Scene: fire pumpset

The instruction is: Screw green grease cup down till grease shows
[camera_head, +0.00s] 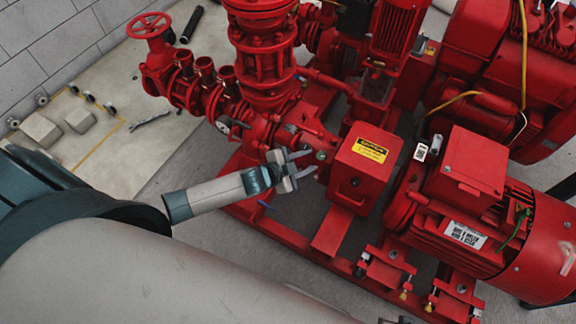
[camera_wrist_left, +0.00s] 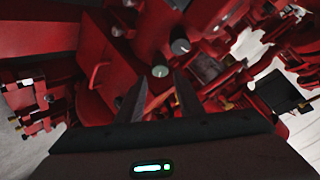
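A small round grey-green cap, which looks like the grease cup (camera_head: 321,155), sits on the red pump's bearing section beside the red guard box. It also shows in the left wrist view (camera_wrist_left: 160,71), just beyond and between the fingertips. My left gripper (camera_head: 307,163) is open, with its two fingers pointing at this cap. In the wrist view the fingers of my left gripper (camera_wrist_left: 160,88) stand apart with nothing seen between them; I cannot tell whether they touch the cap. No grease can be made out. My right gripper is not in view.
A red guard box (camera_head: 352,178) with a yellow label stands right of the cap. Another round grey cap (camera_wrist_left: 180,46) is close by. A red motor (camera_head: 480,215) lies to the right, and a red handwheel valve (camera_head: 149,27) at upper left. Tools lie on the pale floor mat (camera_head: 110,165).

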